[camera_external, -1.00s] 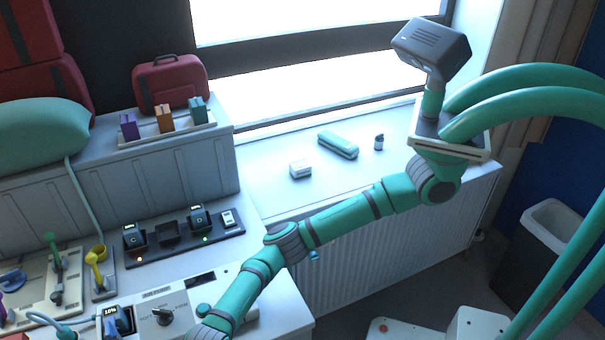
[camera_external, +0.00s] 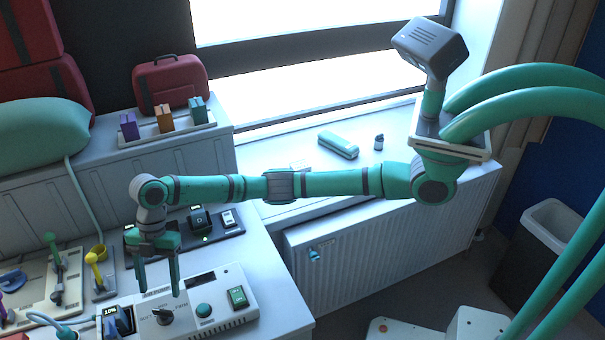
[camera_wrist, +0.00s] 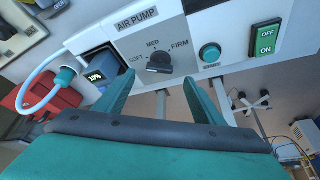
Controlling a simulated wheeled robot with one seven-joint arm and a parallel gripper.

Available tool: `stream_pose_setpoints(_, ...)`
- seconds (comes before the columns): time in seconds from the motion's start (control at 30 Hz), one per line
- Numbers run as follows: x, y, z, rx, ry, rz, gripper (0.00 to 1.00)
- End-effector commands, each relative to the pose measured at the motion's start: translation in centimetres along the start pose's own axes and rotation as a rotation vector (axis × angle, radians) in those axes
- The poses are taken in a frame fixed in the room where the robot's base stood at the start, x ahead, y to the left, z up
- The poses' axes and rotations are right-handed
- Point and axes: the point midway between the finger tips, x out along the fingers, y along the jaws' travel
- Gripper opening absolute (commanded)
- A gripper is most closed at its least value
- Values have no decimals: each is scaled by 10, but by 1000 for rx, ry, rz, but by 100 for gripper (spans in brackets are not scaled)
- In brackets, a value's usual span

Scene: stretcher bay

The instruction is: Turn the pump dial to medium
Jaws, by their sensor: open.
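The pump dial (camera_external: 163,317) is a dark knob on the white air pump panel (camera_external: 218,313). In the wrist view the dial (camera_wrist: 158,62) sits below the SOFT, MED and FIRM labels; I cannot tell surely which one its pointer faces. My gripper (camera_external: 159,288) hangs with its fingers down, above and just behind the dial in the external view. In the wrist view the open fingers (camera_wrist: 160,82) lie to either side of the dial's lower edge, apart from it and empty.
A green round button (camera_wrist: 210,53) and a green OFF/ON switch (camera_wrist: 264,40) are right of the dial. A small display (camera_wrist: 95,75) and a plugged hose (camera_wrist: 62,80) are to its left. A charger strip (camera_external: 222,234) lies behind the panel.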

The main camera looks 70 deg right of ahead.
Motion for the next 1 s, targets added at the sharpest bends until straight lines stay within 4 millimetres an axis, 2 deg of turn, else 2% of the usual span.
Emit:
stream_pose_setpoints(0.1, 23, 0, 0, 1, -1, -2, 62)
stream_pose_setpoints(0.3, 50, 0, 0, 0, -1, -1, 62)
stream_pose_setpoints(0.5, 61, 0, 0, 1, -1, 0, 62)
stream_pose_setpoints(0.77, 62, 0, 0, 1, 0, 1, 62)
stream_pose_setpoints(0.87, 62, 0, 0, 1, 0, 1, 43)
stream_pose_setpoints(0.93, 62, 0, 0, 1, 0, 1, 27)
stream_pose_setpoints(0.97, 62, 0, 0, 1, 0, 1, 21)
stream_pose_setpoints(1.0, 62, 0, 0, 1, 0, 1, 21)
